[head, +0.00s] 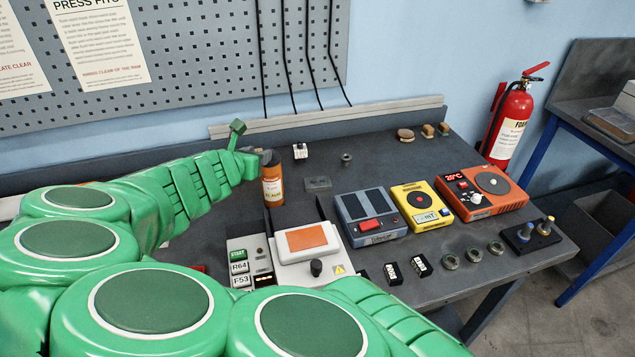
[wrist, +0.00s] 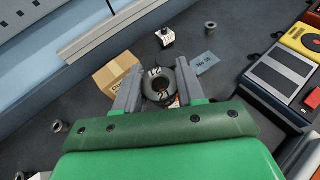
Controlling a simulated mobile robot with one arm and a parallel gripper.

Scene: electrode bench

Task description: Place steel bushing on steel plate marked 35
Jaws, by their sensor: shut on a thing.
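My gripper (head: 252,150) is at the back left of the bench, seen from behind my green arm. The flat grey steel plate (head: 318,183) lies to the right of my gripper. In the wrist view the plate (wrist: 207,62) carries a number that looks like 35. Nothing lies on it.
An orange bottle (head: 272,192) stands close below my gripper, left of the plate. A white cube (head: 300,151) and a loose bushing (head: 346,159) lie behind the plate. A blue-grey device (head: 371,218) and a white device (head: 308,246) stand nearby. A cardboard box (wrist: 112,78) is beside my fingers.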

